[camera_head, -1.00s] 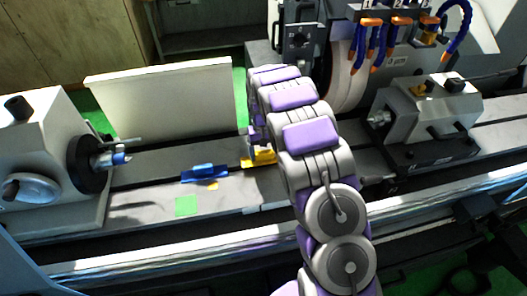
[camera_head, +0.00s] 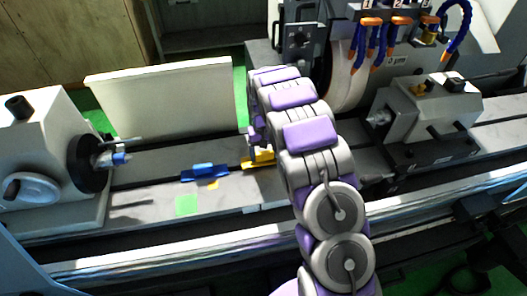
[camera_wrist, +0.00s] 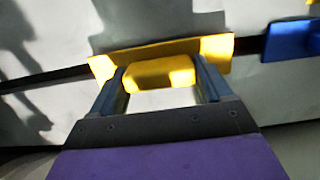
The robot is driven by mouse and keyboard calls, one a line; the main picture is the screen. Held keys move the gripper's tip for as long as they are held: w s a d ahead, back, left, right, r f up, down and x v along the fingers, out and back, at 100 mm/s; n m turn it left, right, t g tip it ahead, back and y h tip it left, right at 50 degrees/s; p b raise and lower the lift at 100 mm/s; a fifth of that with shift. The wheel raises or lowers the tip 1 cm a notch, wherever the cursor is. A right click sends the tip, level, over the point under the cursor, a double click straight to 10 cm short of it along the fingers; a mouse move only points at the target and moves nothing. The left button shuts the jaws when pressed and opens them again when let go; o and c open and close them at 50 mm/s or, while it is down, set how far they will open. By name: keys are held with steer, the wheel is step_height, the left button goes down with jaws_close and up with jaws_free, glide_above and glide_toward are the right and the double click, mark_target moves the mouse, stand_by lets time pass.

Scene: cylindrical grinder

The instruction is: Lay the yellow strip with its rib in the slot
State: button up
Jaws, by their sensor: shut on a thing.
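The yellow strip (camera_wrist: 214,46) lies across my fingertips in the wrist view, close above the grey machine table, with a raised block (camera_wrist: 160,73) between the fingers. My gripper (camera_wrist: 161,82) is shut on this block. In the head view the strip (camera_head: 259,160) shows partly beside my arm, right of a blue piece. The dark slot (camera_wrist: 45,80) runs along the table and meets both ends of the strip in the wrist view. The strip lies roughly along the slot. Its underside and rib are hidden, so I cannot tell whether the rib is in the slot.
The blue piece (camera_head: 204,172) sits on the table left of the strip and also shows in the wrist view (camera_wrist: 291,40). A green patch (camera_head: 187,206) lies in front of it. The headstock (camera_head: 40,150) stands left, the tailstock (camera_head: 432,110) right, and the grinding wheel (camera_head: 346,75) behind.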

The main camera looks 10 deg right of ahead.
steer(key=shift+f, duration=0.75)
steer(key=o, duration=1)
steer(key=w+r, duration=0.1)
steer(key=r, duration=0.4)
steer(key=r+p, duration=0.1)
steer(key=r, duration=0.5)
steer(key=w+r, duration=0.1)
steer(key=r, duration=0.5)
steer(key=shift+w, duration=0.3)
steer(key=shift+r, duration=0.1)
